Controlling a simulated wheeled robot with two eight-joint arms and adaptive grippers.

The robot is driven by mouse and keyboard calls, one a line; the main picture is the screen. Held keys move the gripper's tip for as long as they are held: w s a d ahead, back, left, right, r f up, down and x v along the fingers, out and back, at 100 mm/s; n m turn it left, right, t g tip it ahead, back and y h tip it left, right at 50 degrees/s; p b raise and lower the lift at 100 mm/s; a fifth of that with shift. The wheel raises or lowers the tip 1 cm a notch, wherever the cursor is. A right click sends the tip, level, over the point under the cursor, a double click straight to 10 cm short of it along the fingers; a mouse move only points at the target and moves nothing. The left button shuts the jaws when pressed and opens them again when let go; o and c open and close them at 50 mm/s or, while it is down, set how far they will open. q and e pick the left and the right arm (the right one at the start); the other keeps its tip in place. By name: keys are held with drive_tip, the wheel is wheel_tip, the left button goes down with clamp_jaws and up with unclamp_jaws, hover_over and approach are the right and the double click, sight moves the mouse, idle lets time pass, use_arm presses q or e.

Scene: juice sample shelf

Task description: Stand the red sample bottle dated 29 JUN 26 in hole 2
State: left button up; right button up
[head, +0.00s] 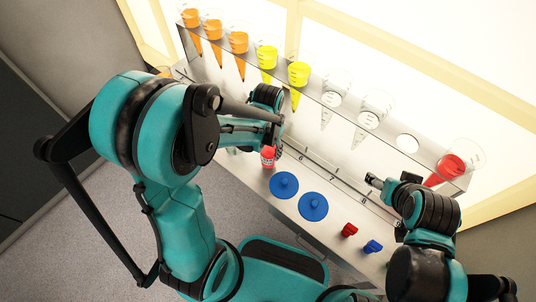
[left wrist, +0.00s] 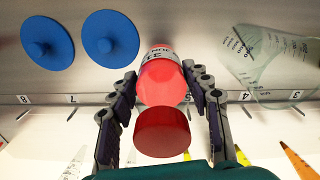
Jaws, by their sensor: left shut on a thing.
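My left gripper (left wrist: 157,78) is shut on a red bottle (left wrist: 163,85), one finger on each side. In the left wrist view the bottle's pale label partly shows, with letters like JUN, but I cannot read the full date. In the head view the bottle (head: 268,160) shows below the left gripper (head: 275,145), near the numbered strip (head: 318,167). Digits around 3 to 8 show on the strip in the left wrist view; I cannot make out number 2. My right gripper (head: 374,182) is over the shelf at right; its opening is unclear.
A rack (head: 440,150) of cones holding orange, yellow and red liquid, some clear, runs along the back, with one open hole (head: 407,143). Two blue discs (head: 313,206), a red piece (head: 349,230) and a blue piece (head: 373,246) lie in front. A clear beaker (left wrist: 270,62) is right of the bottle.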

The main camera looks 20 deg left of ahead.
sight(268, 154)
use_arm(q)
drive_tip(key=shift+f+b, duration=0.45)
drive_tip(key=shift+f, duration=0.95)
drive_tip(key=shift+f, duration=0.15)
drive_tip(key=o, duration=1.4)
drive_tip(key=shift+c, duration=0.2)
